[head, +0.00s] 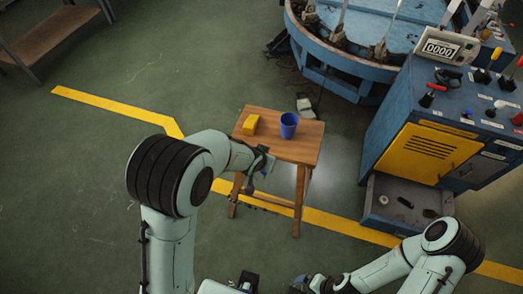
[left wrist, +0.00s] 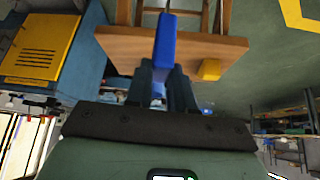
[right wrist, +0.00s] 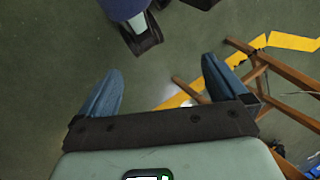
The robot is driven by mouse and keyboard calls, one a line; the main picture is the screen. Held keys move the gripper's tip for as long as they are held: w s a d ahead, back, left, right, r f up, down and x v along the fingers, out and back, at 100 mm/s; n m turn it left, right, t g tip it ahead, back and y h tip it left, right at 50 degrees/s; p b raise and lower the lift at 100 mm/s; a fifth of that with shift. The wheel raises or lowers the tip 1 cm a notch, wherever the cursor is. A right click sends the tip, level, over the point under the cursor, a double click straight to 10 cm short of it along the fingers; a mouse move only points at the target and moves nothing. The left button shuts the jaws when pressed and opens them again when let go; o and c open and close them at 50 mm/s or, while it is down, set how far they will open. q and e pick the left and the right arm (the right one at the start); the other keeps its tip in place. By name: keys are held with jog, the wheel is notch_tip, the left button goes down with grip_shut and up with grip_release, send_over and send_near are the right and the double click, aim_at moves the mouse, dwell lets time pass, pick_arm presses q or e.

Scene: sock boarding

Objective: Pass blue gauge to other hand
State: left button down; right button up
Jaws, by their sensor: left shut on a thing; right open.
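The blue gauge (left wrist: 165,40) is a slim blue bar that stands up between the fingers of my left gripper (left wrist: 163,85) in the left wrist view. That gripper is shut on it. In the head view my left gripper (head: 264,164) is in front of the small wooden table's near edge, and only a little blue shows there. My right gripper (head: 308,284) is low at the bottom of the head view, apart from the left one.
The wooden table (head: 305,150) carries a blue cup (head: 289,124) and a yellow block (head: 250,124). A blue and yellow control cabinet (head: 425,150) with an open drawer (head: 390,215) stands to the right. A round blue machine (head: 335,75) is behind.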

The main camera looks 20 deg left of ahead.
jog(key=shift+w, duration=0.1)
jog(key=c, duration=0.4)
jog(key=shift+o, duration=0.2)
jog(key=w+a+r+n+t+y, duration=0.1)
jog(key=w+r+n+t+y, duration=0.15)
jog(key=w+r, duration=0.5)
jog(key=w+a+r+n+t+y, duration=0.15)
jog(key=w+r+t, duration=0.25)
jog(key=w, duration=0.7)
jog(key=w+a+r+n+t+y, duration=0.15)
jog(key=w+r+n, duration=0.35)
jog(key=r, duration=0.6)
jog(key=w+a+r+n+t+y, duration=0.15)
jog(key=w+r+n, duration=0.35)
jog(key=r, duration=0.6)
pick_arm(q)
jog(key=w+d+r+m+h, duration=0.1)
jog(key=w+d+r+m, duration=0.2)
jog(key=d, duration=0.3)
jog(key=w+d+r+m+g+h, duration=0.1)
jog(key=w+d+r+m+h, duration=0.1)
jog(key=d+r, duration=0.3)
jog(key=shift+w+d+m+g+h, duration=0.3)
jog(key=shift+w+d+m, duration=0.4)
jog(key=shift+m, duration=0.1)
pick_arm(e)
jog(key=x, duration=1.1)
jog(key=shift+w+d+f, duration=0.15)
jog(key=shift+d+f, duration=0.1)
jog(key=shift+f, duration=0.2)
